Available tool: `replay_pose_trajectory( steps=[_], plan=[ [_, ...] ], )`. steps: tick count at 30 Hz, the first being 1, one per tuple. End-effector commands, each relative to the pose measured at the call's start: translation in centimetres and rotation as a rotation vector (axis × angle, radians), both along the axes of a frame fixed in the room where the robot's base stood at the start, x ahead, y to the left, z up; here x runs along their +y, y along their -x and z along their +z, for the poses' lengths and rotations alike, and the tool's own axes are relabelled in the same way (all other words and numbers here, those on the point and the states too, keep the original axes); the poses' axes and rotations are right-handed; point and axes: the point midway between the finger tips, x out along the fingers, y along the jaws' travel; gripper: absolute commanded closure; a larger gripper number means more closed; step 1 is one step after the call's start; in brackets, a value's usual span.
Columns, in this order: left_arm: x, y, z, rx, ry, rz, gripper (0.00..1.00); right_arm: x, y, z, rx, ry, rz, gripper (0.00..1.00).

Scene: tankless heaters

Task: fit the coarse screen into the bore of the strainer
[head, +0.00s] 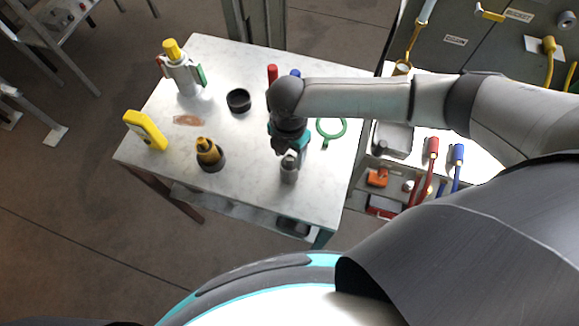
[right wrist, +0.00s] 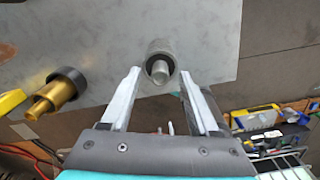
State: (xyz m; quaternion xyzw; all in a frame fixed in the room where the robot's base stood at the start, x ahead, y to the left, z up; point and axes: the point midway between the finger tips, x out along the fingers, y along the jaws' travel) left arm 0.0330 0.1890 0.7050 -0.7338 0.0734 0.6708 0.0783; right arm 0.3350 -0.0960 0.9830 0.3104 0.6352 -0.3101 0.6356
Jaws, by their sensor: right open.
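A grey cylinder (head: 289,172) stands on the table below my right gripper (head: 290,154). In the right wrist view this grey cylinder (right wrist: 154,47) has a dark ring at its end, with a lighter round stub in the middle. The right gripper is open, its two fingertips on either side of the cylinder's near end; I cannot tell if they touch it. A stepped brass piece with a black collar (head: 209,155) stands to the left, and it also shows in the right wrist view (right wrist: 52,95). I cannot tell for sure which is screen or strainer. My left gripper is out of view.
The white table also holds a black cup (head: 239,101), a yellow meter (head: 146,130), a grey canister with a yellow top (head: 182,70), a brown patch (head: 187,120) and a green ring (head: 331,131). A tool bench (head: 450,75) stands at the right. The table's front left is clear.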

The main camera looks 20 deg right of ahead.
Motion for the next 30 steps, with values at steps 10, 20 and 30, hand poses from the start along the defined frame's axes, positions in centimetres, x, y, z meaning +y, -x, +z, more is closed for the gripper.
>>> replay_pose_trajectory(
  steps=[10,20,30],
  plan=[
    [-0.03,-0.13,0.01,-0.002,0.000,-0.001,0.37,0.00,0.01,0.04,0.000,0.000,0.000,0.76],
    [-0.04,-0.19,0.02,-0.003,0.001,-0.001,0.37,-0.01,0.01,0.05,0.000,0.000,-0.001,1.00],
    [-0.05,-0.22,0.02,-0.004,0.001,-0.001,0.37,0.00,0.00,0.06,0.000,0.000,-0.001,1.00]
  ],
)
